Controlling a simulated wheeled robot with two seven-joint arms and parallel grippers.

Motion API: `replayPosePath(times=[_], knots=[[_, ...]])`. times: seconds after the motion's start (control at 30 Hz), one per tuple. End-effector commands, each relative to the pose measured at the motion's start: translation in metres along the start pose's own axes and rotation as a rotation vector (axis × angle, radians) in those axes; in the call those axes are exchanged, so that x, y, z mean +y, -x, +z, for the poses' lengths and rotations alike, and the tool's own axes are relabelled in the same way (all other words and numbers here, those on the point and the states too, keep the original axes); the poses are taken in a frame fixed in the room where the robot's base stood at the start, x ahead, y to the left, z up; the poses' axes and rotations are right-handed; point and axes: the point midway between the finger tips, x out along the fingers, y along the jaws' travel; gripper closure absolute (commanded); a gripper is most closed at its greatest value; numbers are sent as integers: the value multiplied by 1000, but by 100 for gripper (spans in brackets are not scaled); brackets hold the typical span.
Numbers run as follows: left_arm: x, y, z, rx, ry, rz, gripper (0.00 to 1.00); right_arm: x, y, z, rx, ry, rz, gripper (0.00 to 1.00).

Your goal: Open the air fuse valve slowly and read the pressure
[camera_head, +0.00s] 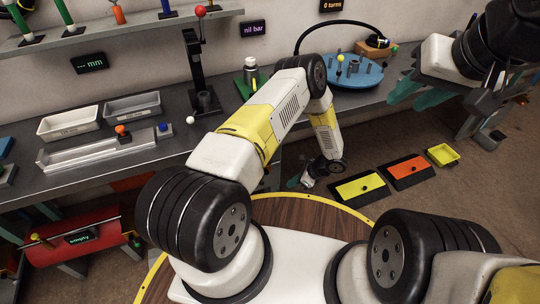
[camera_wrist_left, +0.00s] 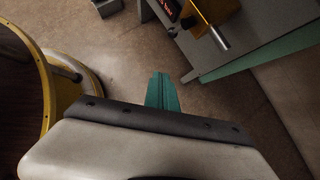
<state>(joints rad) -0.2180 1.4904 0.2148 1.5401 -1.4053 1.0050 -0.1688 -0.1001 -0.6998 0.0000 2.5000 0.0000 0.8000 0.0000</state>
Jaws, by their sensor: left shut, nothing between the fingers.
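My left gripper (camera_head: 308,181) hangs low beside the bench, left of the yellow floor tray. In the left wrist view its teal fingers (camera_wrist_left: 162,92) are together and empty, over bare floor. A red tank (camera_head: 75,242) with a yellow lever and a display (camera_head: 82,237) reading "empty" is at the lower left. A display (camera_head: 252,30) on the wall reads "nil bar". I cannot single out the air fuse valve with certainty.
The grey bench (camera_head: 75,185) holds grey trays (camera_head: 133,107), a black stand (camera_head: 195,70) with a red knob, and a blue round plate (camera_head: 355,76) with pegs. Yellow and orange trays (camera_head: 408,172) lie on the floor. In the left wrist view a yellow block (camera_wrist_left: 215,12) with a silver rod is at the top.

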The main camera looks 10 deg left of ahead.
Motion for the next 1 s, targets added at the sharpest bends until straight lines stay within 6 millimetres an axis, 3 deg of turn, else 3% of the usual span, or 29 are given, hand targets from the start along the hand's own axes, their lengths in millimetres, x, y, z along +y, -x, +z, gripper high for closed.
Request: replayPosePath(times=[0.1, 0.23, 0.7, 1.0], knots=[[-8, 11, 9, -61, -15, -31, 100, 0, 0, 0, 0, 0, 0, 64], [-9, 3, 12, -74, -16, -34, 100, 0, 0, 0, 0, 0, 0, 64], [-10, -91, 18, -70, -12, -30, 100, 0, 0, 0, 0, 0, 0, 64], [-13, -115, 42, -69, -13, -32, 100, 0, 0, 0, 0, 0, 0, 64]])
